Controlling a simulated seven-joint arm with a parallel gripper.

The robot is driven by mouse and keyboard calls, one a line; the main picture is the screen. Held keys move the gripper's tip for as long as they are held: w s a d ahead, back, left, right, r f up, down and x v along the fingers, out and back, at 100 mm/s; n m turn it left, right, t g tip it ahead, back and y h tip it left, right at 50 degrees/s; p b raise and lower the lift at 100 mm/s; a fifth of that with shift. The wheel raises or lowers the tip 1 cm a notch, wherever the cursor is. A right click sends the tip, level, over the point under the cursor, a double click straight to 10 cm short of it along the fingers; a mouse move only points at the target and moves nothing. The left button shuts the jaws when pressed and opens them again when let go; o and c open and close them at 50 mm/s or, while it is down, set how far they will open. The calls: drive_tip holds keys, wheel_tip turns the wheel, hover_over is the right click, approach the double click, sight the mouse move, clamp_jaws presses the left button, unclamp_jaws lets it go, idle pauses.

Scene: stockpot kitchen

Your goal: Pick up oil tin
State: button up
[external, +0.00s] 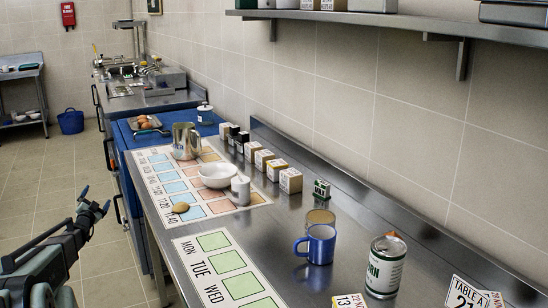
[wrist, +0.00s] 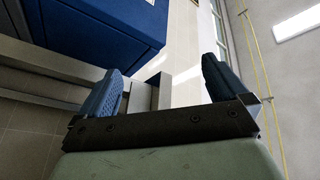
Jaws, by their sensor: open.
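A small dark green tin with a white label (external: 321,189) stands on the steel counter near the back edge; it looks like the oil tin, but its label is too small to read. My gripper (external: 95,199) is at the left, off the counter's front side over the floor, well away from the tin. In the wrist view my gripper (wrist: 164,66) has its two blue fingers wide apart with nothing between them. The tin does not show in the wrist view.
A blue mug (external: 318,246) and a large labelled can (external: 386,268) stand nearer the camera on the counter (external: 345,215). Small boxes (external: 290,181) line the back, with a white bowl (external: 216,176) and metal jug (external: 186,142) left. A shelf (external: 400,22) overhangs. A blue cabinet (wrist: 95,30) fills the wrist view's upper left.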

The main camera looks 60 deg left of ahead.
drive_tip(key=w+a+r+n+g, duration=0.1)
drive_tip(key=w+a+r, duration=0.3)
drive_tip(key=r, duration=0.5)
drive_tip(key=w+a+r+n+g, duration=0.1)
drive_tip(key=w+a+r, duration=0.3)
drive_tip(key=r, duration=0.5)
drive_tip(key=w+d+r+n+h, duration=0.1)
drive_tip(key=w+d+r+h, duration=0.1)
drive_tip(key=w+d+r, duration=0.45)
drive_tip(key=w+d+r+g+h, duration=0.1)
drive_tip(key=w+r, duration=0.3)
drive_tip(key=w, duration=0.5)
drive_tip(key=w+d+r+n+h, duration=0.1)
drive_tip(key=w+d+r+h, duration=0.15)
drive_tip(key=w+r, duration=0.45)
drive_tip(key=w+d+f+m+h, duration=0.35)
drive_tip(key=w+d+m, duration=0.35)
drive_tip(key=w+d, duration=1)
drive_tip(key=m+g+h, duration=0.6)
drive_tip(key=m+h, duration=0.2)
drive_tip(key=m, duration=1.3)
approach(321, 216)
drive_tip(key=f, duration=0.6)
drive_tip(key=a+f, duration=0.1)
drive_tip(key=f, duration=0.2)
drive_tip(key=shift+s+a+f, duration=0.1)
drive_tip(key=shift+f, duration=0.2)
